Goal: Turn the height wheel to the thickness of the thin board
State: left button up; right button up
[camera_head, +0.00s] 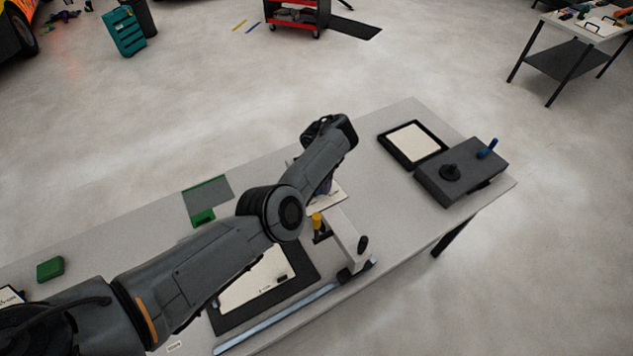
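My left arm crosses the table from the lower left, with its wrist end above the table's middle. The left gripper's fingers are hidden or too small to tell apart. A pale lever arm (346,238) with a black knob (362,243) and a yellow knob (317,219) stands below the wrist. A dark box (460,180) on the right bears a round black knob (450,171) and a blue handle (488,148). I cannot tell which knob is the height wheel. Pale boards lie in a black tray (386,149) and on a black mat (308,270). My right gripper is not in view.
A grey-green sheet (210,192), a green block (203,217) and another green block (50,268) lie on the grey table (130,235). A metal rail (285,315) runs along the front edge. The tabletop behind my arm is mostly clear.

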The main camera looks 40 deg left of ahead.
pick_arm(q)
jog(key=o, duration=1)
jog(key=shift+o, duration=0.2)
jog(key=shift+r, duration=0.15)
jog(key=shift+r+p, duration=0.5)
jog(key=shift+r, duration=0.15)
notch_tip(320, 180, up, 9)
jog(key=p, duration=0.8)
jog(key=shift+r+p, duration=0.15)
jog(key=shift+p, duration=0.2)
